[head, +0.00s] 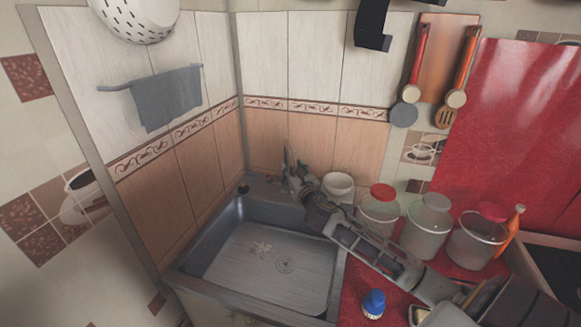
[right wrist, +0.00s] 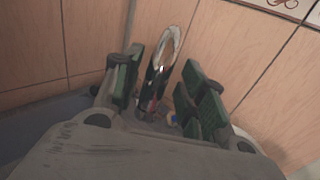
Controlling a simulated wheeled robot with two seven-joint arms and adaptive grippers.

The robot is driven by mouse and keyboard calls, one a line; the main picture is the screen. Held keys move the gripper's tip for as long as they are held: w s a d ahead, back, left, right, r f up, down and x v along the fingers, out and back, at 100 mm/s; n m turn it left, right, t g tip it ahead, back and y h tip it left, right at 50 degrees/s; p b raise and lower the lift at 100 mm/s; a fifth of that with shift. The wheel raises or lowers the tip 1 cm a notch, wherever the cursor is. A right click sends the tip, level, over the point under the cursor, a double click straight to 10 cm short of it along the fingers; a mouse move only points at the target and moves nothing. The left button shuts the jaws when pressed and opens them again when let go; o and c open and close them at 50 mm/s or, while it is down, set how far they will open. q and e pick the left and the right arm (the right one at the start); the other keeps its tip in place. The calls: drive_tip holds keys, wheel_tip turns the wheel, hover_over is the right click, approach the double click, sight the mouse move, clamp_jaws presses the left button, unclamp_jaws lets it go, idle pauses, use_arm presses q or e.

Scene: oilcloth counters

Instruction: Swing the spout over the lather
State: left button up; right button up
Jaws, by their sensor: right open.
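The lather (head: 262,248) is a small white patch on the floor of the grey sink (head: 222,268), left of the round drain. My right gripper (head: 297,178) reaches over the sink's back right corner in the head view. The tap's spout (right wrist: 157,82) shows in the right wrist view as an upright dark piece with a pale looped top. It stands between the two green-padded fingers of the right gripper (right wrist: 165,92), which are open with gaps beside it. In the head view the gripper hides most of the tap. My left gripper is not in view.
A white pot (head: 338,187) and several lidded jars (head: 427,222) stand behind and right of my right arm. A blue-topped brush (head: 374,303) is on the red counter by the sink. Tiled walls close in the back and left. A grey towel (head: 166,97) hangs above the sink.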

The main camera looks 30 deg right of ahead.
drive_tip(key=shift+x, duration=1.4)
drive_tip(key=shift+c, duration=0.2)
